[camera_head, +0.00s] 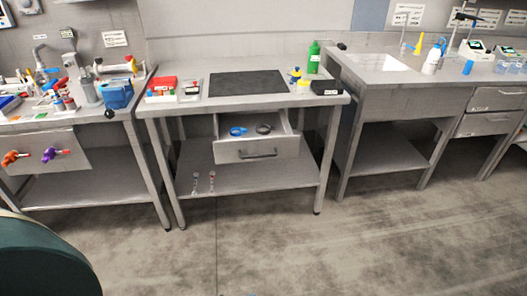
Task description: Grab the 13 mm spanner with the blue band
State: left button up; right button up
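I cannot make out a spanner with a blue band for certain. Two small thin pale items with reddish marks, a left one (195,183) and a right one (211,181), lie side by side on the lower shelf (255,176) of the middle bench. They may be spanners, but they are too small to tell, and no band size or lettering is legible. The open drawer (256,151) above holds a blue ring-like item (238,131) and a dark ring-like item (264,128). Neither of my grippers is in view.
The middle bench top carries a black mat (247,82), a red box (161,87), a green bottle (314,57) and a black box (326,87). A cluttered bench stands left, a sink bench (385,66) right. The floor in front is clear.

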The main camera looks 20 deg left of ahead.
aim_at(195, 176)
jog(key=i+j+u, duration=0.15)
jog(key=j+u, duration=0.2)
jog(key=i+j+u, duration=0.35)
jog(key=j, duration=0.15)
jog(key=i+j+u, duration=0.15)
jog(key=j+u, duration=0.2)
